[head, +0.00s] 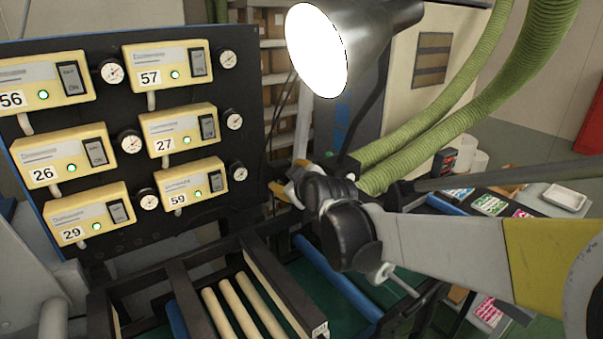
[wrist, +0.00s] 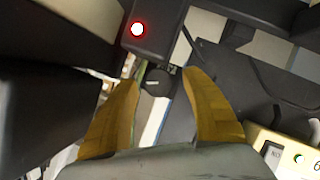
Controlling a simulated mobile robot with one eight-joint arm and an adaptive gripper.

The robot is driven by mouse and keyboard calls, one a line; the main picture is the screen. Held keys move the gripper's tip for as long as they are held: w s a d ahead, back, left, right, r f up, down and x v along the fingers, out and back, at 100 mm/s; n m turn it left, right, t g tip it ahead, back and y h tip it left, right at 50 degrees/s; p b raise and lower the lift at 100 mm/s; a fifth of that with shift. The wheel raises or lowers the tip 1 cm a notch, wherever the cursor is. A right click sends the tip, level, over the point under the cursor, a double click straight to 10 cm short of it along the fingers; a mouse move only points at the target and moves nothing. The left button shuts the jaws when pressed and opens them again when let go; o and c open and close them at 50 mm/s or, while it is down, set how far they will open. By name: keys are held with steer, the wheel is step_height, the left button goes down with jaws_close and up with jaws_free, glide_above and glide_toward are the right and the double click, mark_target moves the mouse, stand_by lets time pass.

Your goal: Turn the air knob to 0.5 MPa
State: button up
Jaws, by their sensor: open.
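A small dark round knob (wrist: 153,82) with a pale mark shows in the wrist view, just below a dark box with a lit red-ringed button (wrist: 137,29). I take it for the air knob; no pressure scale is readable on it. My gripper (wrist: 162,75) has its two yellow fingers spread, with the knob between the fingertips in the picture. I cannot tell whether a finger touches it. In the head view my gripper (head: 285,178) is at the right edge of the black panel; the knob is not discernible there.
The black panel (head: 250,110) holds several yellow numbered units and round gauges (head: 112,72), too small to read. A bright lamp (head: 318,50) hangs above my gripper. Green hoses (head: 440,120) run behind my arm. Rollers (head: 240,305) lie below.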

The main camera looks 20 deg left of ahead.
steer(key=v, duration=1.1)
steer(key=shift+s+d, duration=0.2)
steer(key=w+a+f+n, duration=0.1)
steer(key=w+a, duration=0.1)
steer(key=w, duration=0.1)
steer(key=w+a+f+t, duration=0.1)
steer(key=w+a, duration=0.1)
steer(key=w, duration=0.1)
steer(key=w+a+f+n, duration=0.1)
steer(key=w+a+f, duration=0.1)
steer(key=w, duration=0.1)
steer(key=shift+w+a+f+n+t+h, duration=0.1)
steer(key=shift+w+a+n+t+h, duration=0.05)
steer(key=shift+a+n+t+h, duration=0.15)
steer(key=c, duration=1.2)
